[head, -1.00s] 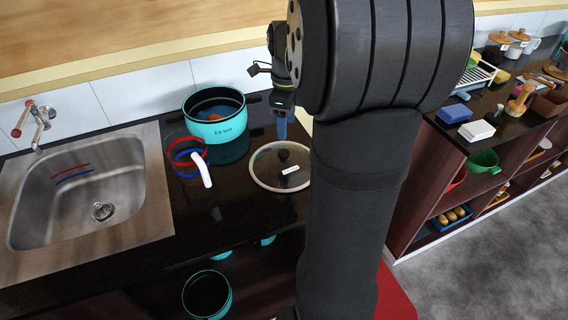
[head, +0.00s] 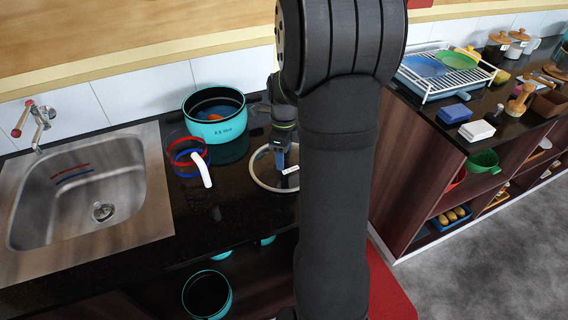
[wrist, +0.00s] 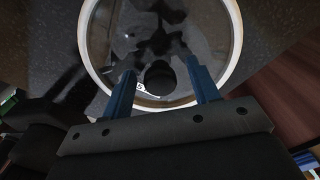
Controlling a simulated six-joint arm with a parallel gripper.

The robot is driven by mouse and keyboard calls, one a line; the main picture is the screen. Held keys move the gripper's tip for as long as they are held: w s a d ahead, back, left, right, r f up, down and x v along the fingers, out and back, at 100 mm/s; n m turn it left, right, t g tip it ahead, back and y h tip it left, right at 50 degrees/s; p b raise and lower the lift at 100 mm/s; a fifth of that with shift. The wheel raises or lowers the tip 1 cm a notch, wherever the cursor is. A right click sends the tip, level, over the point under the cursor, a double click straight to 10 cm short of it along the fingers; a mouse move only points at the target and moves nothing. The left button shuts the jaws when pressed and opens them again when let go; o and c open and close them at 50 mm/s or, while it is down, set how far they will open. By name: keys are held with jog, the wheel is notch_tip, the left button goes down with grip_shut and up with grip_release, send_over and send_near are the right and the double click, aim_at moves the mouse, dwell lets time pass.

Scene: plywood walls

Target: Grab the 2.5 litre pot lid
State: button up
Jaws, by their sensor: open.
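The pot lid (head: 256,178) is a clear glass disc with a pale rim, lying flat on the black counter. My arm hides its right part in the head view. In the wrist view the lid's rim (wrist: 86,57) fills the upper middle, and its dark round knob (wrist: 159,75) lies between my fingertips. My gripper (wrist: 163,76) is open, with one blue finger on each side of the knob and no visible contact. In the head view my gripper (head: 279,158) points down over the lid. A teal pot (head: 217,129) marked with its litre size stands behind the lid.
A red and blue ringed item with a white handle (head: 201,170) stands left of the lid. The steel sink (head: 85,190) is further left. A dish rack (head: 445,75) and sponge boxes (head: 476,130) are on the right counter. A teal pot (head: 207,295) sits on the shelf below.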

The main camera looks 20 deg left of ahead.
jog(key=shift+c, duration=0.4)
grip_shut()
